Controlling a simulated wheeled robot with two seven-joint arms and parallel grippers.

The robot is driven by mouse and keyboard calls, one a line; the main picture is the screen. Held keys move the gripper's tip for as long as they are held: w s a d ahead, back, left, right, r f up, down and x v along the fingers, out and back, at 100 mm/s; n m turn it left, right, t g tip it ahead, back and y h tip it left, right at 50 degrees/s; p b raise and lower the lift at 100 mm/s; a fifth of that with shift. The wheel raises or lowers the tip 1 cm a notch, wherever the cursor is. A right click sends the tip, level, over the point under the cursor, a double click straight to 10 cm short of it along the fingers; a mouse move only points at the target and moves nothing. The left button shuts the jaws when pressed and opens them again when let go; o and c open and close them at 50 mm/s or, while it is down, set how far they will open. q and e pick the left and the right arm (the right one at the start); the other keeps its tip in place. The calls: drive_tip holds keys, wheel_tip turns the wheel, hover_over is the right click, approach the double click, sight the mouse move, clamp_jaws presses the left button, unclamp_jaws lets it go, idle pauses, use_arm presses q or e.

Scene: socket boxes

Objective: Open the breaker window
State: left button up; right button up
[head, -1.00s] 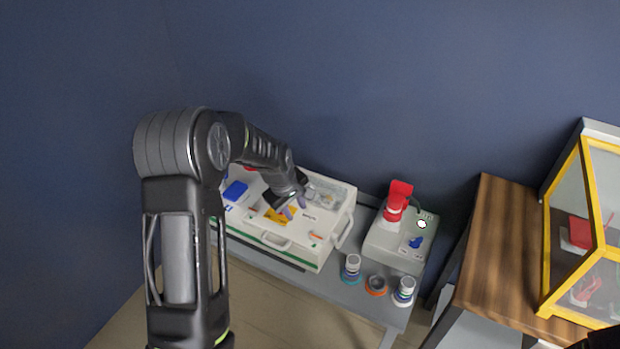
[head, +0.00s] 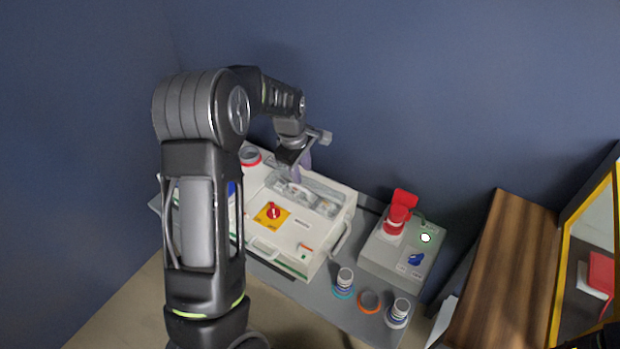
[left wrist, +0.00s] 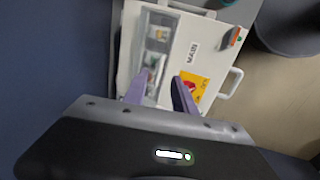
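The breaker window (head: 308,194) is a clear cover over a row of breakers on top of the white socket box (head: 340,227). It looks closed, though its far left end is partly behind my gripper. The left wrist view also shows the window (left wrist: 156,52). My left gripper (head: 302,172) points down near the window's back left end. In the left wrist view its two purple fingers (left wrist: 158,88) are spread apart with nothing between them. I cannot tell whether a finger touches the window. My right gripper is not in view.
A red rotary switch on a yellow plate (head: 271,214) sits in front of the window. A grey box with a red plug (head: 397,216) stands to the right, with several round sockets (head: 369,301) before it. A wooden table (head: 505,250) and yellow-framed case (head: 590,240) are further right.

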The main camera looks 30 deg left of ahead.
sight(305, 189)
use_arm(q)
drive_tip(key=shift+w+f+p, duration=0.2)
drive_tip(key=shift+f, duration=1.05)
drive_tip(key=shift+w+f+p, duration=0.15)
drive_tip(key=shift+w+f, duration=0.1)
drive_tip(key=shift+f, duration=1.05)
drive_tip(key=shift+w+f+p, duration=0.2)
drive_tip(key=shift+f, duration=1.05)
drive_tip(key=shift+c, duration=0.5)
clamp_jaws()
